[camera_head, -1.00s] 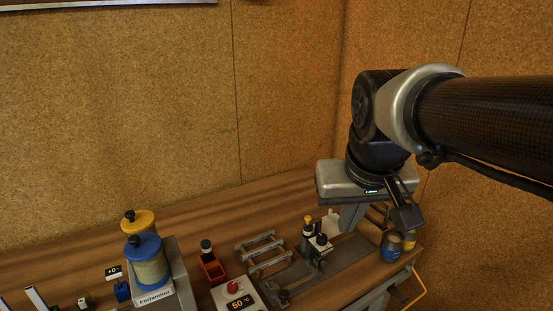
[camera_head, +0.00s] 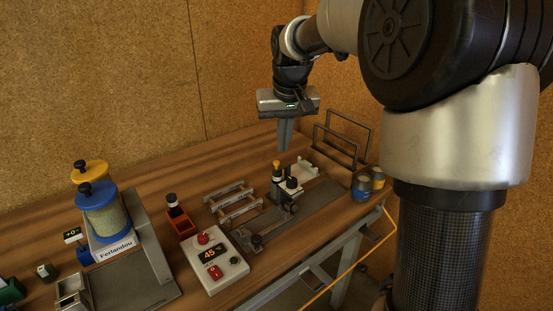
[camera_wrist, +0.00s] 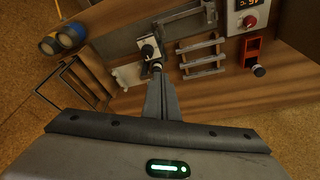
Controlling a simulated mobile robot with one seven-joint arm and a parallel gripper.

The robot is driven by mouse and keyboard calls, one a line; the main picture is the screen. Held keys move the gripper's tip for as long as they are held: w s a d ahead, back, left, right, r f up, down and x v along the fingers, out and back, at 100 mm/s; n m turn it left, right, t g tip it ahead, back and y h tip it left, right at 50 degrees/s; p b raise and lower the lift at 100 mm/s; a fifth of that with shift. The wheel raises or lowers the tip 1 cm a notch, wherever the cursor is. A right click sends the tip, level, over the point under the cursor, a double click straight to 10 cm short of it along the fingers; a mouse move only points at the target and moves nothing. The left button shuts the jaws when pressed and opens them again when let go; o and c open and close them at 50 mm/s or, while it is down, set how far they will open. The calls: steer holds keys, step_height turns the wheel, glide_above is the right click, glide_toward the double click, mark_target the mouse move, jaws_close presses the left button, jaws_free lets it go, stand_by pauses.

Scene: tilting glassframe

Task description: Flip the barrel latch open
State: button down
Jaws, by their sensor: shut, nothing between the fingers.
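No part is labelled as the barrel latch, so I cannot tell for sure which part it is. A small clamp-like fixture (camera_head: 290,186) with a black-and-white block stands on a grey metal strip on the bench; in the wrist view it shows just beyond the fingertips (camera_wrist: 149,48). A dark post with a yellow-orange cap (camera_head: 277,166) stands beside it. My gripper (camera_head: 284,149) points down behind the post, its fingers together and empty. In the wrist view the fingertips (camera_wrist: 157,76) overlap the post's end, and contact cannot be judged.
A metal rack (camera_head: 233,201), a red bin (camera_head: 180,224) and a control box (camera_head: 211,262) stand left of the fixture. Wire frames (camera_head: 345,138) stand behind right, and cans (camera_head: 362,186) at the right edge. Bare wood (camera_head: 225,160) lies behind the rack.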

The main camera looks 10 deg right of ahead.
steer(key=w+f, duration=0.7)
steer(key=f, duration=0.3)
steer(key=shift+f+b, duration=0.2)
steer(key=shift+b, duration=0.2)
